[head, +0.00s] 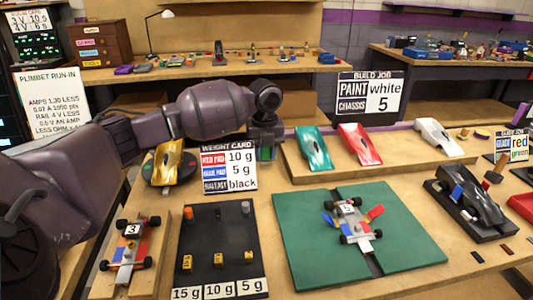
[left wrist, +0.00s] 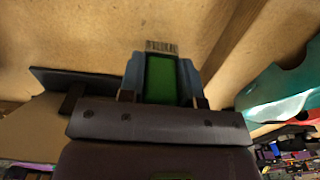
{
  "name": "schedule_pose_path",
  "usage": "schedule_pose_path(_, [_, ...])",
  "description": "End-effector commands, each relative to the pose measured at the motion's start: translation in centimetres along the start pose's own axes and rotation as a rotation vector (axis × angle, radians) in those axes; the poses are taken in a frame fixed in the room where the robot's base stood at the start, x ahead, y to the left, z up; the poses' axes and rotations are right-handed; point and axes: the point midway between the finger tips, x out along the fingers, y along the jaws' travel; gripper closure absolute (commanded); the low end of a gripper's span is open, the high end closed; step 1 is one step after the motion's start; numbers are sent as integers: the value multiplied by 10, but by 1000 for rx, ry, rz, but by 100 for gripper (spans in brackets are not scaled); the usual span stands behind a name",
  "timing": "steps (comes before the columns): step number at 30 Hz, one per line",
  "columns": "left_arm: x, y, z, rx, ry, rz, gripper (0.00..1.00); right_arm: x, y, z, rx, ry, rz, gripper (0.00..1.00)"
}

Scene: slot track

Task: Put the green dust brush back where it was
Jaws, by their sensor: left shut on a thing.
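My left gripper (head: 264,150) reaches over the table from the left, behind the weight card, and points down. It is shut on the green dust brush (left wrist: 160,80). In the left wrist view the brush sits between the two bluish fingers (left wrist: 160,76), with its short bristles (left wrist: 161,46) at the far end, by the wooden surface. I cannot tell if the bristles touch it. In the head view only a little green shows between the fingers. My right gripper is not in view.
The weight card (head: 228,168) stands just in front of the gripper. The gold car (head: 168,162) is to its left. The raised wooden shelf (head: 372,160) with teal (head: 314,148), red and white car bodies is to its right. A green mat (head: 290,225) lies in front.

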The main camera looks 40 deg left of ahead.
Motion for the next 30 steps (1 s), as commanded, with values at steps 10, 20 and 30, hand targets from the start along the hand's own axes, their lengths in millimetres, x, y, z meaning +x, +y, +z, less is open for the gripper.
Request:
schedule_pose_path(10, [1,0,0,0,-1,-1,58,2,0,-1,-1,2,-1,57])
schedule_pose_path(20, [1,0,0,0,-1,-1,43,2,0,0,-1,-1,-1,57])
schedule_pose_path(30, [-38,0,0,0,-7,-8,43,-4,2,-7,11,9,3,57])
